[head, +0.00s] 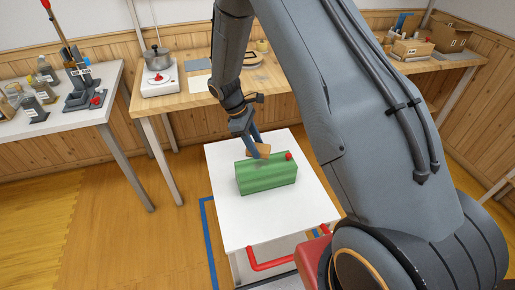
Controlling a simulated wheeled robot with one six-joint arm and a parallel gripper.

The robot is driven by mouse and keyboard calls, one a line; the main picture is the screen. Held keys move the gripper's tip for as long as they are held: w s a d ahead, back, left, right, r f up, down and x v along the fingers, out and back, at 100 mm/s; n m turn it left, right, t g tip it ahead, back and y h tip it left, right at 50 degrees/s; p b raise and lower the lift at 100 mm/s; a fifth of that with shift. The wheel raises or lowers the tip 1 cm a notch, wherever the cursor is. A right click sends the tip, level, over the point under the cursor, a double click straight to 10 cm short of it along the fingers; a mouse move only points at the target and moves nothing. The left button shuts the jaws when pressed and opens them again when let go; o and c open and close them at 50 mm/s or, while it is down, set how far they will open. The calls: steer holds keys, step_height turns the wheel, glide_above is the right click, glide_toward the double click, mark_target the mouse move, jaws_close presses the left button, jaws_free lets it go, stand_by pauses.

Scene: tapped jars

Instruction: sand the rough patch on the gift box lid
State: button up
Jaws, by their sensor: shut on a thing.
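A green gift box (266,180) stands on the white cart top (231,229) in the middle of the head view. A red knob (289,156) shows at the right end of its lid. My gripper (258,150) is over the back part of the lid, shut on a small tan block (263,150). The block is tilted and lies at or just above the lid; I cannot tell whether it touches. A darker patch on the lid next to the block may be the rough patch, but it is too small to be sure.
A red handle (290,260) is at the cart's front. Behind, a wooden bench (184,99) carries a pot (157,58) on a white burner. A side table (92,113) at left holds several jars. Blue tape (209,240) marks the floor left of the cart.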

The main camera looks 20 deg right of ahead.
steer(key=shift+f+b, duration=1.25)
steer(key=shift+f, duration=1.4)
steer(key=shift+a, duration=0.1)
steer(key=shift+a, duration=3.25)
steer(key=shift+f+b, duration=0.55)
steer(key=shift+f, duration=0.3)
steer(key=shift+d, duration=0.15)
steer(key=shift+d+p, duration=0.35)
steer(key=shift+d, duration=1.75)
steer(key=shift+d, duration=0.1)
steer(key=shift+d, duration=2.1)
